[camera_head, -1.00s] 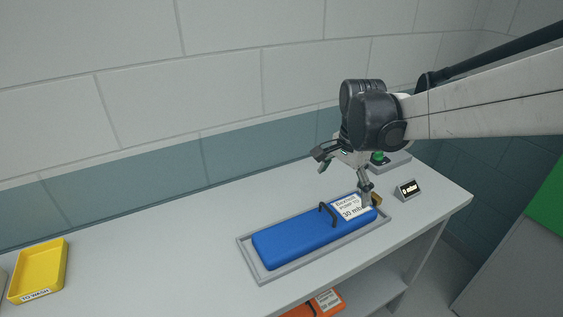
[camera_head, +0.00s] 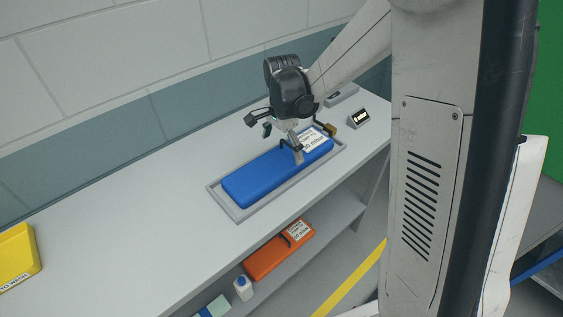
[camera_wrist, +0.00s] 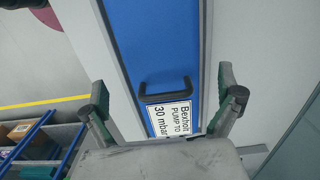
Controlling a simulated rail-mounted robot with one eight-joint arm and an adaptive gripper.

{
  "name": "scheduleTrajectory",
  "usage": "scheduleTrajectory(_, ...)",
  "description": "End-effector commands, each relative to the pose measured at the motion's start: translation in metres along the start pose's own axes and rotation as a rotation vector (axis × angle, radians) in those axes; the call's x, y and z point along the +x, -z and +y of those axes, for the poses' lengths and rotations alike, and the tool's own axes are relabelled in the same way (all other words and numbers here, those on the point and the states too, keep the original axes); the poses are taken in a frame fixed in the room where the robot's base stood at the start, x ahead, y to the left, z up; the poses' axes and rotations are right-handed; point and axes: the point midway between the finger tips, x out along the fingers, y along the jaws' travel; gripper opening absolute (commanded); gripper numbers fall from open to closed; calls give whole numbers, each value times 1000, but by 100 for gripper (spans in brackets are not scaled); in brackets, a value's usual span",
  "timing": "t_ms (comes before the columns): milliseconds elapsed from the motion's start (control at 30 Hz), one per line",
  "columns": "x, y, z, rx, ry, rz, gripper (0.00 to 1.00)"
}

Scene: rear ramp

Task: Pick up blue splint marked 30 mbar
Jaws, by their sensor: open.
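The blue splint (camera_head: 264,176) lies flat in a shallow grey tray (camera_head: 238,216) on the bench. Its white label (camera_head: 314,138) shows in the head view, and in the wrist view the label (camera_wrist: 171,118) reads "Bexholt PUMP TO 30 mbar". A dark handle (camera_wrist: 166,91) stands on the splint beside the label. My gripper (camera_head: 280,140) is above the splint near the handle, pointing down. In the wrist view its two fingers (camera_wrist: 162,97) are spread wide to either side of the splint and handle, with nothing between them. The head view partly hides the handle behind a finger.
A yellow bin (camera_head: 20,257) stands at the bench's left end. A small dark display (camera_head: 359,118) and a brass-coloured part (camera_head: 331,129) are near the tray's right end. An orange splint (camera_head: 278,250) and a white bottle (camera_head: 243,288) are on the shelf below. The bench left of the tray is clear.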

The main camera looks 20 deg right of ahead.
Motion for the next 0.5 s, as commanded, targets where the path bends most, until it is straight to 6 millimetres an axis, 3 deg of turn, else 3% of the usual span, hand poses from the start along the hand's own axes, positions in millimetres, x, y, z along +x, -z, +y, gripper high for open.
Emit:
scheduleTrajectory(167,9,0,-1,0,0,0,100)
scheduleTrajectory(500,48,1,-3,0,0,0,100)
